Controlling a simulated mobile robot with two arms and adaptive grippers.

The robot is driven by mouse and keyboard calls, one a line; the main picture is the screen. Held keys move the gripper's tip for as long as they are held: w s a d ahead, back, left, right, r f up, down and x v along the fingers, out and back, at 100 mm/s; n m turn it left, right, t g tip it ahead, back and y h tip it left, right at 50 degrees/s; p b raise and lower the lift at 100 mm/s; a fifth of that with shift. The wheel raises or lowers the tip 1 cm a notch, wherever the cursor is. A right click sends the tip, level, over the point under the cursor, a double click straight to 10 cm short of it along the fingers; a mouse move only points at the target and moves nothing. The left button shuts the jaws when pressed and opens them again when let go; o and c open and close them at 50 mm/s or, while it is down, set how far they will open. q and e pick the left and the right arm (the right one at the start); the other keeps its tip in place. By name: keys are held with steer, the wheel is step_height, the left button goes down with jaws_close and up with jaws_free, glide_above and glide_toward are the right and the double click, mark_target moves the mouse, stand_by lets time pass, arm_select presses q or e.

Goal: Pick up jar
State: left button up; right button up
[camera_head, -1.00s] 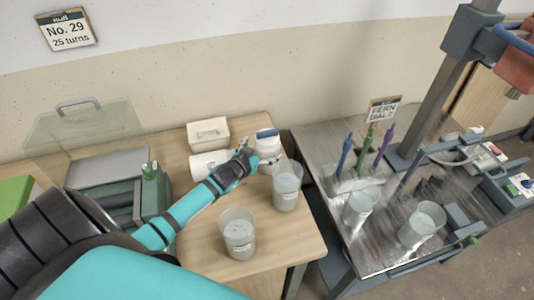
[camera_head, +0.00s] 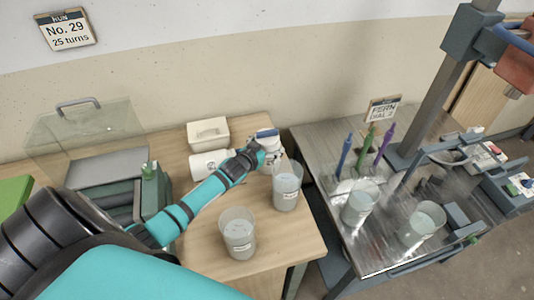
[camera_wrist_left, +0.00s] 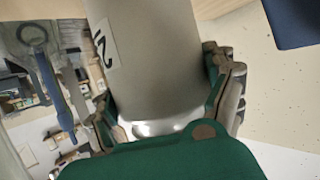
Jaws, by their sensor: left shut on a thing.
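A white jar (camera_head: 268,145) with a blue band at its top stands at the back right of the wooden table, partly hidden behind my gripper. My left gripper (camera_head: 272,158) is at the jar and shut on it. In the left wrist view the pale grey jar body (camera_wrist_left: 150,50), with part of a dark-marked label, fills the space between the two green-padded fingers (camera_wrist_left: 160,115). I cannot tell from these frames whether the jar's base is off the table. My right gripper is not in view.
Clear buckets of grey glaze stand on the wooden table, one close in front of the jar (camera_head: 286,190) and one nearer the front (camera_head: 239,238). A white lidded box (camera_head: 208,133) and a lying white container (camera_head: 207,165) are left of the jar. A metal table (camera_head: 385,240) stands to the right.

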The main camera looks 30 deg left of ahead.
mark_target(268, 131)
arm_select(q)
steer(key=shift+c, duration=1.1)
steer(key=shift+w+r, duration=0.2)
steer(key=shift+r, duration=0.25)
step_height(268, 131, up, 9)
steer(key=shift+f+b, duration=0.1)
steer(key=shift+b, duration=0.25)
steer(key=shift+r, duration=0.35)
steer(key=shift+r+p, duration=0.45)
steer(key=shift+r, duration=0.15)
steer(key=shift+r+p, duration=2.5)
steer(key=shift+f, duration=0.1)
